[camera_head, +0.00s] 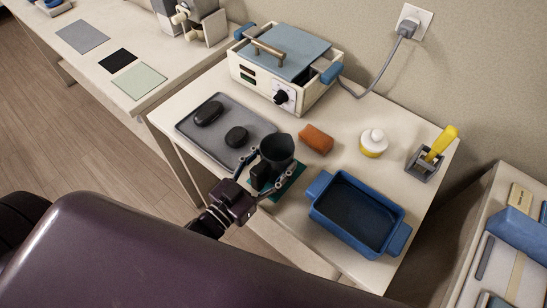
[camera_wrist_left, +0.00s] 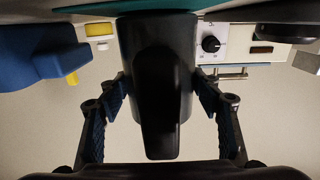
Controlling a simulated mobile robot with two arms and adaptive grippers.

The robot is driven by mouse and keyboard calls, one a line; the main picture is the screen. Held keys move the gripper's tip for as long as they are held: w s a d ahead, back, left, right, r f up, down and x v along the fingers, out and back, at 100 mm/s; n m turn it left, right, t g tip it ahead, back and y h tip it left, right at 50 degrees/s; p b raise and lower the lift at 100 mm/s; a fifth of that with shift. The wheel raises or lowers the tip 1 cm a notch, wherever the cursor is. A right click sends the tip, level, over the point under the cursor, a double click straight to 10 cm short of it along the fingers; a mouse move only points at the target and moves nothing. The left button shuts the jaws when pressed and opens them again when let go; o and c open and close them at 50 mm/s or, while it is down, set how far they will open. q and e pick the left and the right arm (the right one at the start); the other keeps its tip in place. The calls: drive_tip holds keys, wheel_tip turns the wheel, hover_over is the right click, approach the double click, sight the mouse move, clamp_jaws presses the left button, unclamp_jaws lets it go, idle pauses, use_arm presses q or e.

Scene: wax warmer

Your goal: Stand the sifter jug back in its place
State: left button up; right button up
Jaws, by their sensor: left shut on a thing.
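The sifter jug (camera_head: 278,147) is dark, nearly black, and stands about upright over a small green mat (camera_head: 291,187) on the table. My left gripper (camera_head: 268,166) is shut on the jug, one finger on each side. In the left wrist view, which is upside down, the jug (camera_wrist_left: 156,85) fills the middle between the fingers, its handle side facing the camera. Its base is by the green mat at the top of that view; I cannot tell whether it touches. My right gripper is not in view.
A grey tray (camera_head: 218,150) with two dark stones lies left of the jug. A blue basin (camera_head: 315,208) stands close on the right. A brown block (camera_head: 316,139), a white-yellow jar (camera_head: 373,142) and the wax warmer (camera_head: 284,59) are behind.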

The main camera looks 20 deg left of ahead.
sight(254, 181)
use_arm(q)
drive_tip(key=shift+f, duration=0.15)
drive_tip(key=o, duration=2.2)
drive_tip(key=shift+c, duration=0.2)
drive_tip(key=shift+s, duration=0.15)
drive_tip(key=shift+p+v, duration=0.55)
drive_tip(key=shift+v, duration=3.25)
drive_tip(key=shift+a, duration=0.1)
